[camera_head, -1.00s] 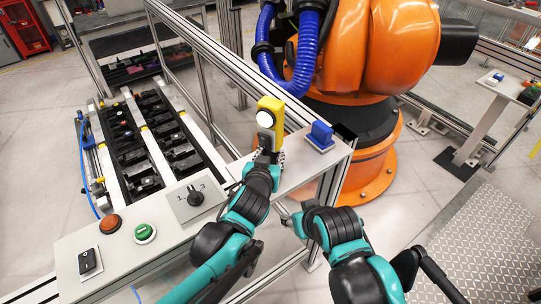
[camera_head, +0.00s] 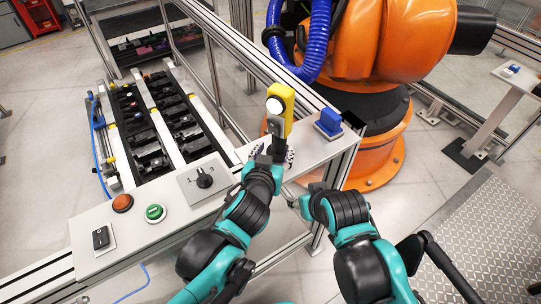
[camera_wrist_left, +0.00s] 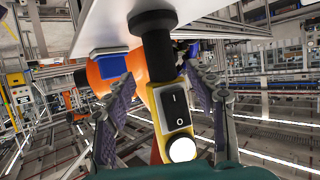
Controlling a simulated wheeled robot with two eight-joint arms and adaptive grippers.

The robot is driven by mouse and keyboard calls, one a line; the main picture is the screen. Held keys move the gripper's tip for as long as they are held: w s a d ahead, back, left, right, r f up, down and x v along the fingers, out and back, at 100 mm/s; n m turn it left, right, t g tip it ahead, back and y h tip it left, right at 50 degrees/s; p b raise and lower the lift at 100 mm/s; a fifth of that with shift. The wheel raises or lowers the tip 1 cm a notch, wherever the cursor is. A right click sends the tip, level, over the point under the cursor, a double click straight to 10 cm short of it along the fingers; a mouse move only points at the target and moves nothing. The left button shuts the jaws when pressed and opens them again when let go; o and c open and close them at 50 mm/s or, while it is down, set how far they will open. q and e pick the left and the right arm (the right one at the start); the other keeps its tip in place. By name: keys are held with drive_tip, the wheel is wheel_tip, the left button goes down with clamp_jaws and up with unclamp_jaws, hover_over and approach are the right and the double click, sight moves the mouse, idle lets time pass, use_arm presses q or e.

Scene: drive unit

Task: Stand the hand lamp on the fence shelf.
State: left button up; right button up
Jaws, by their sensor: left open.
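The hand lamp (camera_head: 280,106) has a yellow body, a round white lens and a black handle. It is upright with a slight lean in the head view, handle end down at the pale fence shelf (camera_head: 312,149). In the left wrist view the lamp (camera_wrist_left: 166,100) appears inverted, its black end against the shelf (camera_wrist_left: 105,25). My left gripper (camera_head: 271,156) is open, with a finger on each side of the lamp and visible gaps in the wrist view (camera_wrist_left: 162,105). My right gripper (camera_head: 291,196) is low in front of the shelf; its fingers are not clear.
A blue block (camera_head: 328,121) sits on the shelf to the right of the lamp. A rotary switch (camera_head: 204,178), green button (camera_head: 155,212) and red button (camera_head: 122,203) are on the panel to the left. An orange robot (camera_head: 385,60) stands behind the fence rail (camera_head: 215,45).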

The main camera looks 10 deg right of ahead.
use_arm(q)
drive_tip(key=p+v, duration=0.1)
drive_tip(key=v, duration=0.4)
drive_tip(key=shift+f, duration=0.1)
idle(0.5)
